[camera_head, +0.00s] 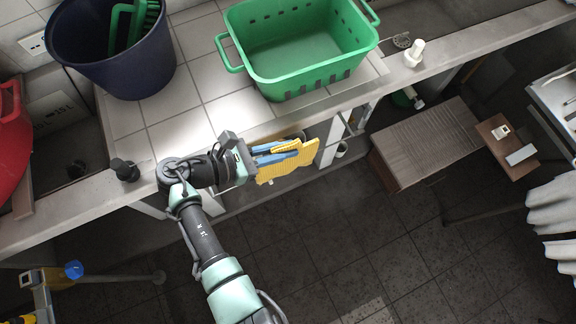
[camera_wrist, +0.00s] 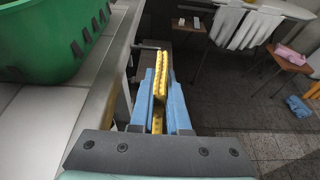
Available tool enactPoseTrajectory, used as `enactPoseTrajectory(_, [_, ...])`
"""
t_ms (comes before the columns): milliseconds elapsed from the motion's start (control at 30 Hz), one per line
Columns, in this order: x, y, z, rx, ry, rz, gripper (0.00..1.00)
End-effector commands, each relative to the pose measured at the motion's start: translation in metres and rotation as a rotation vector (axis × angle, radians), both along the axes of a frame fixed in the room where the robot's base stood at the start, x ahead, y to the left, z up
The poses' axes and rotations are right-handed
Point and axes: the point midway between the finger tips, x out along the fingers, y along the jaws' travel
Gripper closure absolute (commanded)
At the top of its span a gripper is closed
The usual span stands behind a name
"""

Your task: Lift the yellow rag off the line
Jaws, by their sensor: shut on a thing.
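The yellow rag (camera_head: 293,164) hangs just below the front edge of the tiled counter in the head view. My gripper (camera_head: 290,152) has its blue fingers closed on it, and part of the rag sticks out past the fingertips. In the wrist view the rag (camera_wrist: 161,75) is a narrow yellow strip pinched between the two blue fingers of my gripper (camera_wrist: 162,85). I cannot make out a line at the rag, and whether the rag still touches one is hidden.
A green basket (camera_head: 303,88) and a dark blue bucket (camera_head: 122,88) stand on the tiled counter (camera_head: 185,128). A white bottle (camera_head: 414,53) stands on the ledge. A brown cabinet (camera_head: 428,140) stands at right. Grey cloths (camera_head: 553,206) hang at the far right. The floor below is mostly clear.

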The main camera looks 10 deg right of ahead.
Motion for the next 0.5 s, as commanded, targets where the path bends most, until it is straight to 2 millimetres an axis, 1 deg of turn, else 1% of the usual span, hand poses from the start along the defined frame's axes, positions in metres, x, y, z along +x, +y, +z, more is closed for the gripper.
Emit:
enactPoseTrajectory(33, [0.000, 0.000, 0.007, 0.000, 0.000, 0.000, 1.00])
enactPoseTrajectory(100, [0.000, 0.000, 0.012, 0.000, 0.000, 0.000, 1.00])
enactPoseTrajectory(500, [0.000, 0.000, 0.040, 0.000, -0.001, 0.000, 1.00])
